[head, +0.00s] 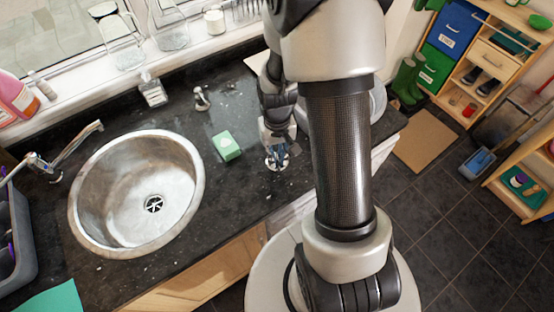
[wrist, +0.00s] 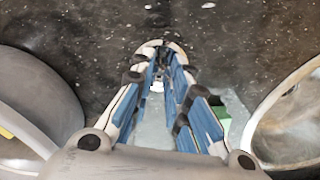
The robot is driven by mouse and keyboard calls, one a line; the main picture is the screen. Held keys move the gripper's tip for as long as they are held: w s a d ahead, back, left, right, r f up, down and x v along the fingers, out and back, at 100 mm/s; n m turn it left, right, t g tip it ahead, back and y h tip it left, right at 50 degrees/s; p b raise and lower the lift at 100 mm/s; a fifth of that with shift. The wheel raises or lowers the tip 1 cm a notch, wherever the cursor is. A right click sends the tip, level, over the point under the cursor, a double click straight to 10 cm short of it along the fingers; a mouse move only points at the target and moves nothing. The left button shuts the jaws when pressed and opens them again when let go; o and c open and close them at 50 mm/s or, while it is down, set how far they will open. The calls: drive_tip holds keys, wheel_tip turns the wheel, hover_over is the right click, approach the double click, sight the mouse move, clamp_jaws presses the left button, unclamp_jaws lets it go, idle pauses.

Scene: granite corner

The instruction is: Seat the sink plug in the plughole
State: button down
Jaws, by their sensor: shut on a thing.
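The sink plug (head: 283,164) is a small, pale metallic disc low at my fingertips, over the dark counter in the head view. Its rim shows as a pale arc (wrist: 150,47) beyond the fingertips in the wrist view. My gripper (head: 276,154) points down and is shut on the plug; its blue-padded fingers (wrist: 162,80) hide part of it. I cannot tell whether the plug touches the counter. The round steel sink (head: 96,165) is to the left, with the dark, slotted plughole (head: 154,204) uncovered in its floor. The sink's rim also shows at right in the wrist view (wrist: 262,120).
A green sponge block (head: 227,146) lies between my gripper and the sink. A grey tub (head: 18,240) is at far left. A grey round object (wrist: 40,95) fills the wrist view's left.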

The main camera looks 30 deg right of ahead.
sight(277, 156)
wheel_tip(277, 156, up, 14)
drive_tip(key=p, duration=0.2)
drive_tip(key=shift+r+p, duration=0.25)
drive_tip(key=shift+p, duration=0.15)
